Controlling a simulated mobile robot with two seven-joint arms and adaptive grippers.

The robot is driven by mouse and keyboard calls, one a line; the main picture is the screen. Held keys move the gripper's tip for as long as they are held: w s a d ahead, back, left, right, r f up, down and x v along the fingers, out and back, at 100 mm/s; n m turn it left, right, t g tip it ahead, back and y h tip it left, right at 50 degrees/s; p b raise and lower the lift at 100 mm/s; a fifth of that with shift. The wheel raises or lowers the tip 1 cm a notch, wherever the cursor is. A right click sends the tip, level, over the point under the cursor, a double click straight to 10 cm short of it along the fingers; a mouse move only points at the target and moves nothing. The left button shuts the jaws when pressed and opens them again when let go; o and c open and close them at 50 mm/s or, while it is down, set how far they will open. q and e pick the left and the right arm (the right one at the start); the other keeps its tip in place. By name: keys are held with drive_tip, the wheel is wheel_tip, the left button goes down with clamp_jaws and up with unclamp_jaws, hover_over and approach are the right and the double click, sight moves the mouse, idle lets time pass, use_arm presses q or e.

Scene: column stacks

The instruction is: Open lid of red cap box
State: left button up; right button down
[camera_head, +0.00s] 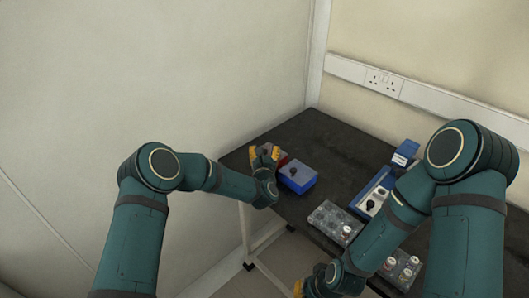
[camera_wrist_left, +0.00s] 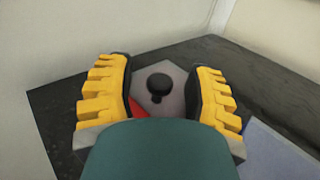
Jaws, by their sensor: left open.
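The red box (camera_head: 283,158) stands near the table's left edge in the head view, mostly hidden behind my left gripper (camera_head: 263,153). In the left wrist view my left gripper (camera_wrist_left: 163,72) is open, its yellow fingers on either side of the box's grey top (camera_wrist_left: 174,80). A black knob (camera_wrist_left: 159,84) stands up from this top, between the fingers and apart from both. A bit of red (camera_wrist_left: 138,109) shows beside the left finger. My right gripper (camera_head: 318,283) is low at the bottom edge of the head view, partly cut off; its jaws are unclear.
A blue box (camera_head: 298,180) with a dark knob stands just right of the red one. A clear rack (camera_head: 328,217) with a vial, a blue tray (camera_head: 364,195) and another blue box (camera_head: 404,153) are further right. The black table (camera_head: 318,134) is clear behind them; a wall stands at left.

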use_arm(q)
clamp_jaws()
drive_tip(key=shift+r, duration=0.1)
